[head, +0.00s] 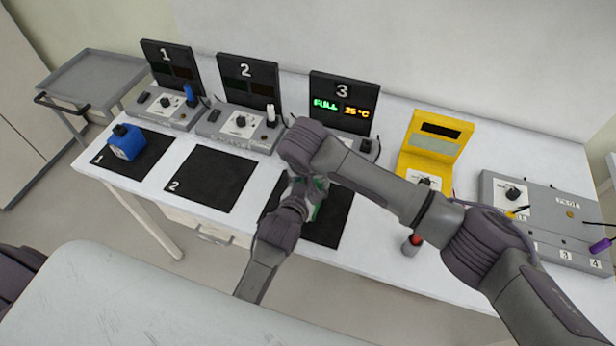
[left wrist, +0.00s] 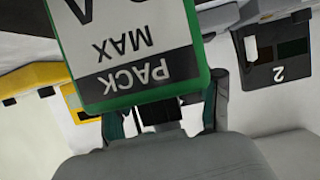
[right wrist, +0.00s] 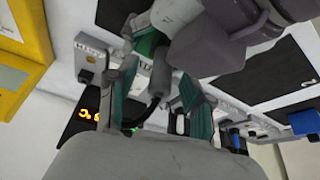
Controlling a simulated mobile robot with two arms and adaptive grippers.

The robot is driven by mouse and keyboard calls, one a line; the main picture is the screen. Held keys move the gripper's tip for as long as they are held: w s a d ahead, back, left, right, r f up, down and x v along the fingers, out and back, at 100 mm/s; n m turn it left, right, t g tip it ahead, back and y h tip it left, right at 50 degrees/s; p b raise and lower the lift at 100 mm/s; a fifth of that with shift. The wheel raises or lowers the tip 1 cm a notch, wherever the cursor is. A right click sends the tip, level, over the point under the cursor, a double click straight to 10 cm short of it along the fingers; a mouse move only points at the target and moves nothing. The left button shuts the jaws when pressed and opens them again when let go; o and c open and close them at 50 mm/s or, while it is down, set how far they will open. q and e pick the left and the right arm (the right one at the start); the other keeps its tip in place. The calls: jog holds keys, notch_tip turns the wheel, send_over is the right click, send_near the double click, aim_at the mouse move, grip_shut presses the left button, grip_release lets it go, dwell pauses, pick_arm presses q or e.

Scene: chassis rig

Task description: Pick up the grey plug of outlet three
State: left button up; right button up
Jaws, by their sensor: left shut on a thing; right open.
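Outlet three (head: 343,102) shows FULL and 25 °C on its display at the back of the bench. My left gripper (head: 308,198) is shut on a green-edged pack over mat 3; its label reads PACK MAX in the left wrist view (left wrist: 140,60). The grey plug (right wrist: 161,72) with its black cable shows in the right wrist view, between the fingers of my right gripper (right wrist: 155,88), which is open. The plug is close to the pack; I cannot tell whether it sits in it. In the head view my right arm hides the plug.
Outlets one (head: 172,75) and two (head: 248,85) stand to the left. A blue pack (head: 127,142) is on mat 1; mat 2 (head: 208,181) is empty. A yellow device (head: 432,150), a red-handled item (head: 412,243) and a grey pilot box (head: 550,210) are to the right.

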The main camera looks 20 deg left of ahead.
jog(key=shift+c, duration=0.3)
grip_shut()
notch_tip(320, 180, up, 15)
dwell(1.1)
dwell(0.4)
pick_arm(q)
jog(key=o, duration=1.6)
